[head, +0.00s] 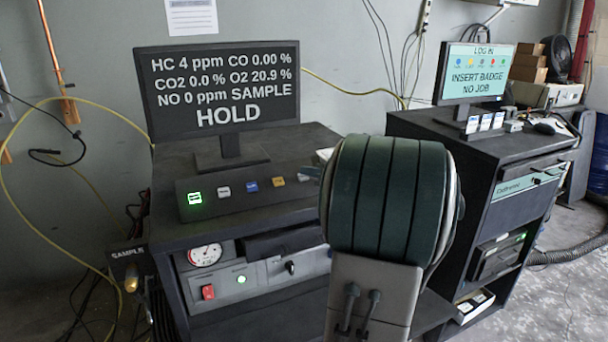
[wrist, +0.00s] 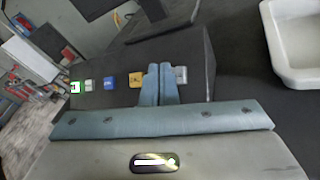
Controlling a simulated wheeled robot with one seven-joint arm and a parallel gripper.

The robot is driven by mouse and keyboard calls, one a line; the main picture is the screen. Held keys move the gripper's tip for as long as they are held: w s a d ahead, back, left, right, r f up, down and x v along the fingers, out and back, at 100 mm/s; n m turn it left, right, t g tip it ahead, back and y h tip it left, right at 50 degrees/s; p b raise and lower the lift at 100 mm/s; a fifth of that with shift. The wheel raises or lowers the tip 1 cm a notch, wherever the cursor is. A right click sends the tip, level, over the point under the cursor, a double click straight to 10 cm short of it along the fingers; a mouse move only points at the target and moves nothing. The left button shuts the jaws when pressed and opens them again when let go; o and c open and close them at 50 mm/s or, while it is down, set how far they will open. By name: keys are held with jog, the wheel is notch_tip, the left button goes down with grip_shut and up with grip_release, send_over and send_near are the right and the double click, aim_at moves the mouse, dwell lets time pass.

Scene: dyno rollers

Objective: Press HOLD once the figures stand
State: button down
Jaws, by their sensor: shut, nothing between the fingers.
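The analyser monitor (head: 220,90) reads HC 4 ppm, CO 0.00 %, CO2 0.0 %, O2 20.9 %, NO 0 ppm, SAMPLE, with HOLD in large letters at the bottom. Below it is a sloped button panel (head: 215,207). Its left button (head: 195,198) glows green; white (head: 224,191), blue (head: 251,185) and orange (head: 278,181) buttons follow. In the wrist view my gripper (wrist: 160,68) is shut and empty, its tips between the orange button (wrist: 136,81) and a grey button (wrist: 181,75). Contact cannot be told. The button labels are too small to read.
A second cabinet at right carries a monitor (head: 472,73) reading LOG IN, INSERT BADGE, NO JOB. A white tray (wrist: 296,40) lies right of the panel in the wrist view. A yellow hose (head: 50,105) hangs at left. A gauge (head: 205,255) sits below the panel.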

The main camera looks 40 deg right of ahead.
jog(key=shift+s+a+r+p, duration=0.1)
jog(key=shift+s+r+p, duration=0.35)
jog(key=shift+r+p, duration=0.15)
jog(key=shift+s+a+r+p, duration=0.1)
jog(key=shift+s+r+p, duration=0.35)
jog(key=shift+r, duration=0.15)
jog(key=shift+s+a+r+p, duration=0.15)
jog(key=shift+s+r+p, duration=0.35)
jog(key=shift+s+r, duration=0.2)
jog(key=shift+w, duration=0.1)
